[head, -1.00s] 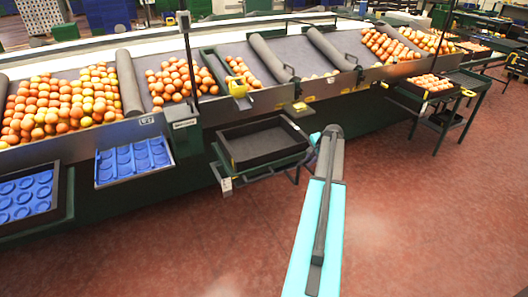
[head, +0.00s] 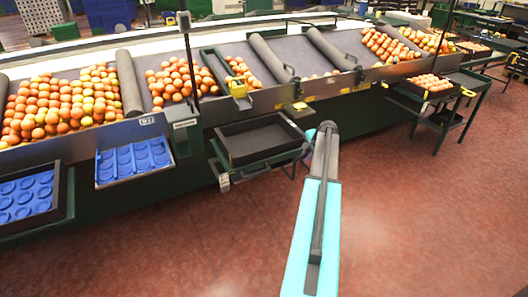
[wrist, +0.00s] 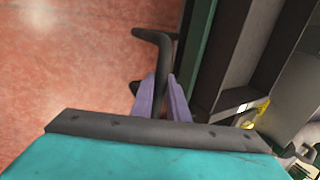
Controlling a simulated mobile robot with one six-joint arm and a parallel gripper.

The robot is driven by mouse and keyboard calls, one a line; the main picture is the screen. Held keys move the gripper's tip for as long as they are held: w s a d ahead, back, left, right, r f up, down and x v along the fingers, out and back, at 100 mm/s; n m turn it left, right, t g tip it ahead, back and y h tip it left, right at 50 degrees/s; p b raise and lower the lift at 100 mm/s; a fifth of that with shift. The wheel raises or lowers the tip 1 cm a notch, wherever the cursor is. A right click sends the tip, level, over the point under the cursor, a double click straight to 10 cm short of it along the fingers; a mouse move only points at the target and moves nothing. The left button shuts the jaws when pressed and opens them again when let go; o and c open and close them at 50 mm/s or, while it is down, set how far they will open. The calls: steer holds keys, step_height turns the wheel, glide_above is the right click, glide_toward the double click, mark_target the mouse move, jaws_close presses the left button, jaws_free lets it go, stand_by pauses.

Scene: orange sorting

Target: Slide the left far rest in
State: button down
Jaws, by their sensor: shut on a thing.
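In the wrist view, a dark bent bar (wrist: 163,60), which looks like the rest, runs down between the two purple fingers of my gripper (wrist: 166,92). The fingers are shut on it, and its bent end sticks out past them over the red floor. In the head view, thin dark bars (head: 293,171) stick out below a black tray (head: 257,157) on the front of the bench.
The green bench (head: 355,115) with sloped lanes of oranges runs behind. Blue-lined trays (head: 160,176) hang at the left. A green stand (head: 441,124) with a tray of oranges is at the right. The red floor (head: 430,220) in front is clear.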

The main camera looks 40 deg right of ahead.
steer(key=shift+w+d+p, duration=0.1)
steer(key=shift+w+d, duration=0.2)
steer(key=shift+w, duration=0.6)
steer(key=shift+w+d+p, duration=0.1)
steer(key=shift+w+d, duration=0.2)
steer(key=shift+w, duration=0.55)
steer(key=shift+w+d+p, duration=0.1)
steer(key=shift+w+d, duration=0.2)
steer(key=shift+w, duration=0.6)
steer(key=c, duration=1.5)
jaws_free()
steer(key=shift+f, duration=0.1)
steer(key=shift+o, duration=0.7)
steer(key=shift+r, duration=0.2)
steer(key=shift+r+p, duration=1.75)
steer(key=shift+r, duration=1.65)
